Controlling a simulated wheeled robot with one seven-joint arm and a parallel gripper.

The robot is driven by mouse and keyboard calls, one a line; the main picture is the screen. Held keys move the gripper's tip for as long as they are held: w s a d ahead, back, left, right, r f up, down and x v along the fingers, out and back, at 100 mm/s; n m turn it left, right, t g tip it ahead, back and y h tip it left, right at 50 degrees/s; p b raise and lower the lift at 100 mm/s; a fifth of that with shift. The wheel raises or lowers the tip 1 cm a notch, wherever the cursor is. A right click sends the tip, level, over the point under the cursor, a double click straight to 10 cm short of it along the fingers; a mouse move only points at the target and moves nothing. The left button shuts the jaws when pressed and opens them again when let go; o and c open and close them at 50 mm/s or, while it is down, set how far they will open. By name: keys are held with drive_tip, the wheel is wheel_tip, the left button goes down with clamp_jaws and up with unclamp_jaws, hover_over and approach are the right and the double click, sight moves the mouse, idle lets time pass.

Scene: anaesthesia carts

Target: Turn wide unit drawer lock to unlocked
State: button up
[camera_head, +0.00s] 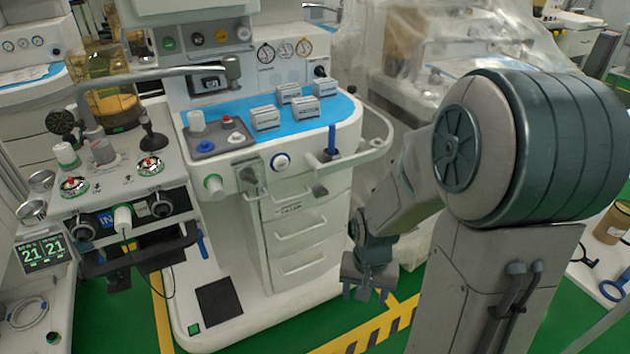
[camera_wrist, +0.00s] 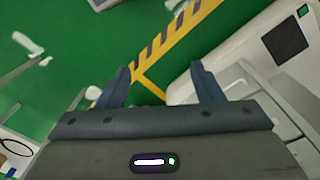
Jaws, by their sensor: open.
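A white anaesthesia unit (camera_head: 335,232) with a stack of drawers (camera_head: 302,243) stands in the middle of the head view. The drawers look shut. A small grey fitting (camera_head: 320,191) sits near the top drawer; I cannot tell whether it is the lock, and no lock position is readable. My gripper (camera_head: 365,292) hangs to the right of the drawers, apart from them, pointing down. In the wrist view its two fingers (camera_wrist: 161,82) are spread with nothing between them, above the floor. The unit's drawer side (camera_wrist: 240,90) shows at the right there.
A blue worktop (camera_head: 330,117) carries several small boxes. A curved rail (camera_head: 375,150) juts from the unit's right side above my gripper. A unit with dials (camera_head: 125,190) stands at left. Green floor (camera_head: 330,335) with yellow-black tape (camera_head: 375,330) lies clear in front. Plastic-covered equipment (camera_head: 450,45) stands behind.

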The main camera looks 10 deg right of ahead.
drive_tip(key=w+a+f+m+t+y, duration=0.1)
drive_tip(key=w+a+f+m+y, duration=0.2)
drive_tip(key=f, duration=0.4)
drive_tip(key=a+f+m+t+y, duration=0.1)
drive_tip(key=a+f+m+y, duration=0.35)
drive_tip(key=f, duration=0.25)
drive_tip(key=m+t+h, duration=0.2)
drive_tip(key=m+t, duration=1.3)
drive_tip(key=m, duration=0.6)
approach(323, 196)
drive_tip(key=shift+n, duration=0.25)
drive_tip(key=b+x, duration=0.2)
drive_tip(key=x, duration=0.7)
drive_tip(key=shift+r, duration=0.1)
